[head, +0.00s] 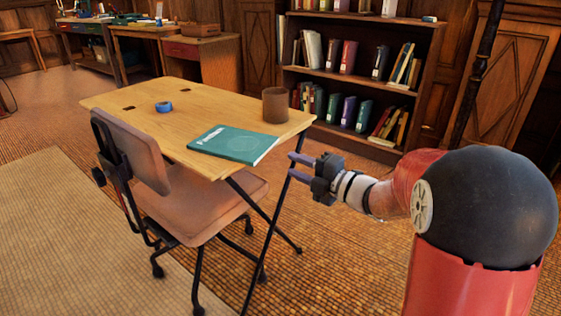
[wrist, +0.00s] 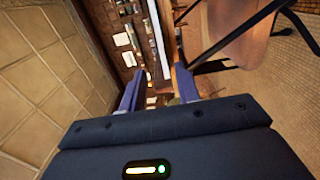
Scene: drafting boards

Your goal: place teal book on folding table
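The teal book (head: 232,144) lies flat on the folding table (head: 190,118), at the table's near right edge. Its near right corner reaches to about the table's edge. My gripper (head: 298,167) is to the right of the table, apart from the book. In the wrist view my gripper (wrist: 156,95) has its two blue fingers spread with nothing held between them. The wrist view does not show the book.
A brown cup (head: 276,105) and a blue tape roll (head: 164,107) stand on the table. An office chair (head: 195,190) is tucked against its near side. A bookshelf (head: 405,97) stands behind. Desks (head: 203,62) are at the back left. Open floor lies right of the table.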

